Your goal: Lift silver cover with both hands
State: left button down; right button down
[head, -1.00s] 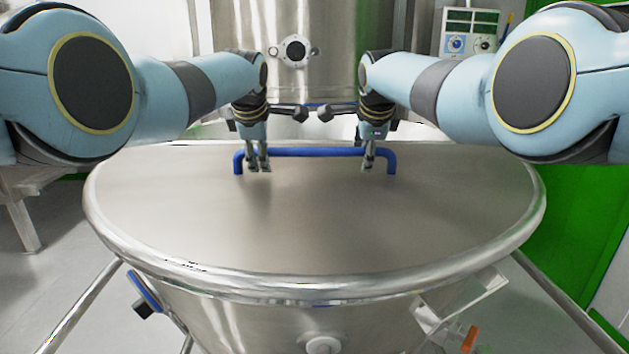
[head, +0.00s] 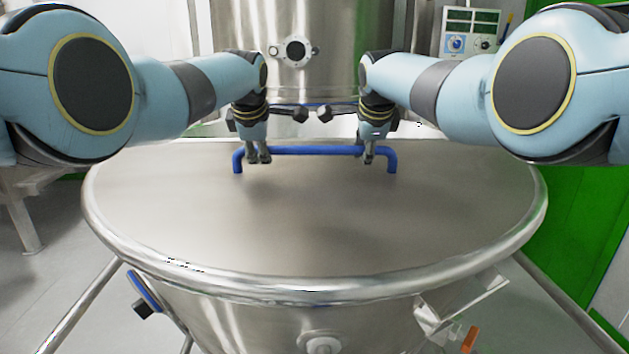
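The silver cover (head: 330,215) is a wide round steel lid on the vessel in the middle of the head view. A blue bar handle (head: 315,150) stands across its far part, with a bent leg at each end. My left gripper (head: 258,158) is at the handle's left part, fingers shut around the bar. My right gripper (head: 368,158) is at the handle's right part, also shut on the bar. Both point down, with fingertips just above the cover's surface. The far sides of the fingers are hidden.
The steel vessel body (head: 250,325) is under the cover. A tall steel column (head: 335,85) with a round port stands close behind the handle. A control panel (head: 468,38) is at the back right, beside green wall panels (head: 580,215). A steel frame (head: 25,210) stands at left.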

pick_arm(q)
jog(key=shift+w+r, duration=0.1)
jog(key=shift+r, duration=0.05)
pick_arm(e)
jog(key=shift+r, duration=0.15)
